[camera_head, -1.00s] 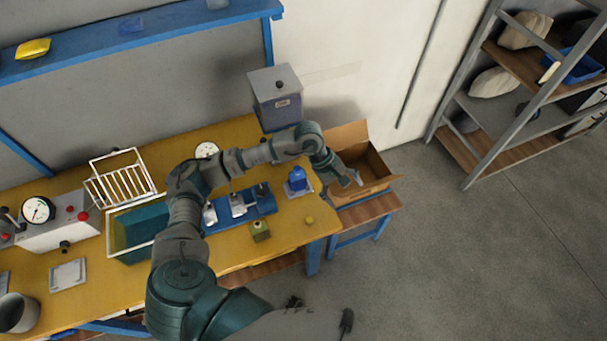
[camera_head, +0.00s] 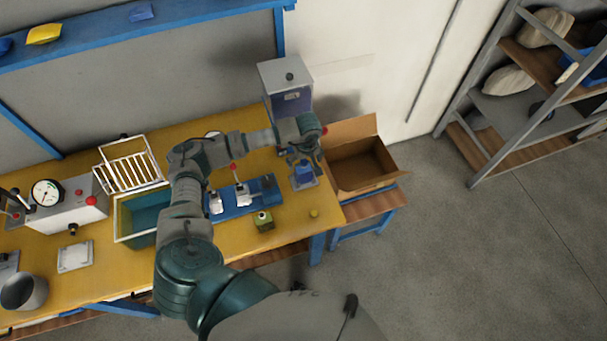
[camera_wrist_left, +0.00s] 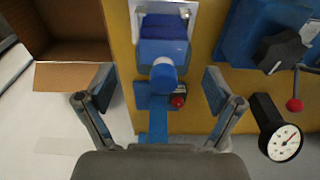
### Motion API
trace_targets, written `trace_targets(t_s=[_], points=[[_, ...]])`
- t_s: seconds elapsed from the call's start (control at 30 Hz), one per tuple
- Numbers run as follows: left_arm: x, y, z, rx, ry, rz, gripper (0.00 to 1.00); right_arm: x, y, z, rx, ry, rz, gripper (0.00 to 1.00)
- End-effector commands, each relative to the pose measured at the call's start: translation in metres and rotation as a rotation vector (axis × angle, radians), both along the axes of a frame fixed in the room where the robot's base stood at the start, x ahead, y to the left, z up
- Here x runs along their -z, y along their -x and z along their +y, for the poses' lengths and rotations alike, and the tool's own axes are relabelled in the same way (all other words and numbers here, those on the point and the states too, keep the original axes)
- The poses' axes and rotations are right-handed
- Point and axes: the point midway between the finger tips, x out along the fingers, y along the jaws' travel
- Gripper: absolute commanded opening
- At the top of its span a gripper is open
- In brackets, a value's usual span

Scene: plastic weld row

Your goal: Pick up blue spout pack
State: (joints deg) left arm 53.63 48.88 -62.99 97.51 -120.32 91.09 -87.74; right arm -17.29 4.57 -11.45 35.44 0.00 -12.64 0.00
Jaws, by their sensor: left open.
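The blue spout pack (camera_head: 304,173) stands on a small pale holder near the right end of the yellow bench in the head view. In the left wrist view the pack (camera_wrist_left: 163,48) is upright at the top centre, its round light-blue cap toward the camera. My left gripper (camera_head: 296,153) is just behind and above the pack in the head view. In the left wrist view its open fingers (camera_wrist_left: 158,88) are spread to either side of the cap's line, with nothing between them. The pack's lower part is partly hidden. My right gripper is not in view.
An open cardboard box (camera_head: 362,168) stands right of the pack. A blue fixture (camera_head: 240,195) with levers lies left of it, and a green block (camera_head: 264,221) in front. A grey box (camera_head: 286,88) stands behind. A gauge (camera_wrist_left: 282,138) shows at lower right in the wrist view.

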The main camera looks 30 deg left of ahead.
Motion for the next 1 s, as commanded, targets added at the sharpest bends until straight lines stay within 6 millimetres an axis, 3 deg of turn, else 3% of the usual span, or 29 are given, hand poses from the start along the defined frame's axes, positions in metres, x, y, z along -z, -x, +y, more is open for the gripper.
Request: trace_targets(t_s=[0.4,0.67,0.93,0.97,1.0], points=[[0.05,0.0,0.005,0.001,0.001,0.002,0.92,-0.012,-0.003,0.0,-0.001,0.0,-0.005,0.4],[0.054,-0.001,0.007,0.001,0.001,0.0,0.92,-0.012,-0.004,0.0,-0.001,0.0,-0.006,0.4],[0.054,-0.001,0.007,0.001,0.002,0.001,0.27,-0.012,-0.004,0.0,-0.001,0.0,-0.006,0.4],[0.054,-0.001,0.007,0.001,0.001,0.001,0.2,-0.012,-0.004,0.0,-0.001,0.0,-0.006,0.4],[0.054,-0.001,0.007,0.001,0.001,0.0,0.2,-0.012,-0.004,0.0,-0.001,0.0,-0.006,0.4]])
